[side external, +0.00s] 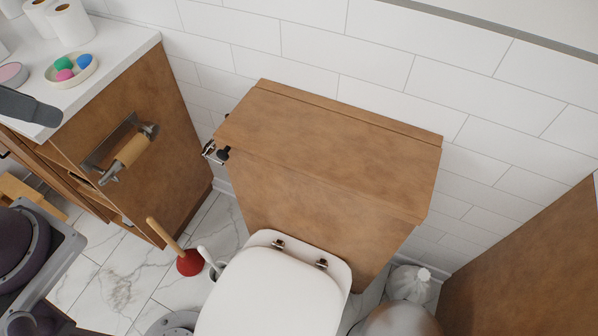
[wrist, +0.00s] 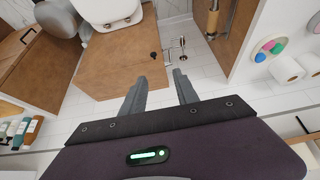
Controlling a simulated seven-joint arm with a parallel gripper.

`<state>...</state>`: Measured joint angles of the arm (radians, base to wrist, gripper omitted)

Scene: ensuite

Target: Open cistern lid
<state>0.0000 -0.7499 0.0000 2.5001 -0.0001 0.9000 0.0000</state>
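The cistern (side external: 310,215) is a brown wooden box behind the white toilet (side external: 270,295), against the tiled wall. Its flat wooden lid (side external: 330,145) lies closed on top, with a narrow strip along the wall side. A dark and metal flush fitting (side external: 217,152) sticks out at the lid's left end. In the wrist view the wooden cistern (wrist: 118,68) is beyond the fingers, left of centre, with the dark fitting (wrist: 154,56) near its right edge. My gripper (wrist: 160,77) is open with nothing between its fingers. Its gap to the lid is hard to judge.
A red plunger (side external: 188,262) stands on the floor. A wooden panel (side external: 530,265) is at right.

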